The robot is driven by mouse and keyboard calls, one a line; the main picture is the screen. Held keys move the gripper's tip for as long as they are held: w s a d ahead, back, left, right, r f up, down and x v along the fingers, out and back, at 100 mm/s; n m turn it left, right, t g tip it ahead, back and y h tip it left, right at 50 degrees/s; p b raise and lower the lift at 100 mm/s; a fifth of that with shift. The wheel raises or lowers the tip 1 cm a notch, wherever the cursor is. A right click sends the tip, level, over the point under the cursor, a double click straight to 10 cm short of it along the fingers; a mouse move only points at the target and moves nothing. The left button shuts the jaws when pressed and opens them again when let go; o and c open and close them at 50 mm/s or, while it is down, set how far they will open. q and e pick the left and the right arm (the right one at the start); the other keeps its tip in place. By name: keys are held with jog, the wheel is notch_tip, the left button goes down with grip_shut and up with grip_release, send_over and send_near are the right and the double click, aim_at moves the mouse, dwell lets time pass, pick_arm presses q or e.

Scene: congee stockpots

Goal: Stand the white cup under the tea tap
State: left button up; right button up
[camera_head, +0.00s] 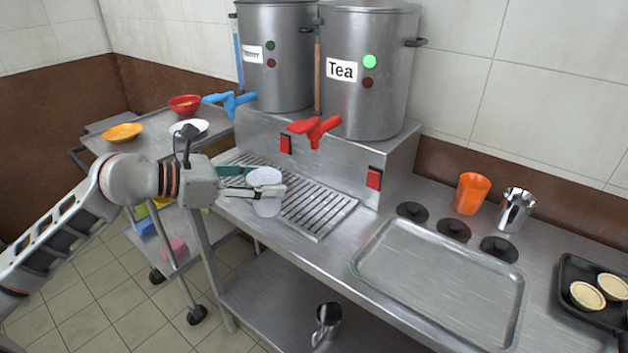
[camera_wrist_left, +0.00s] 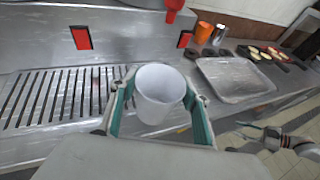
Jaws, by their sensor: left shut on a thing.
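The white cup (camera_head: 267,207) is upright between the fingers of my left gripper (camera_head: 262,186), which is shut on it. They are over the front edge of the slatted drip tray (camera_head: 329,217); I cannot tell whether the cup touches it. In the left wrist view the cup (camera_wrist_left: 158,92) looks empty, with teal finger pads on both sides. The red tea tap (camera_head: 316,130) sticks out from the steel pot labelled Tea (camera_head: 385,75), behind and right of the cup. My right gripper (camera_wrist_left: 262,135) shows small at the right edge of the left wrist view; its jaws are unclear.
A second pot (camera_head: 283,80) with a blue tap (camera_head: 230,102) stands left of the Tea pot. An orange cup (camera_head: 472,193), a steel cup (camera_head: 515,209) and an empty metal tray (camera_head: 372,260) are on the right. A cart (camera_head: 150,146) with bowls stands at left.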

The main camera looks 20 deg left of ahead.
pick_arm(q)
jog(key=x, duration=1.2)
jog(key=shift+w+d+r, duration=0.15)
jog(key=shift+r, duration=0.1)
pick_arm(e)
jog(key=shift+s+f, duration=0.1)
jog(key=shift+s, duration=0.1)
pick_arm(q)
jog(key=o, duration=1.2)
jog(key=shift+f, duration=0.2)
pick_arm(e)
jog(key=shift+w, duration=0.1)
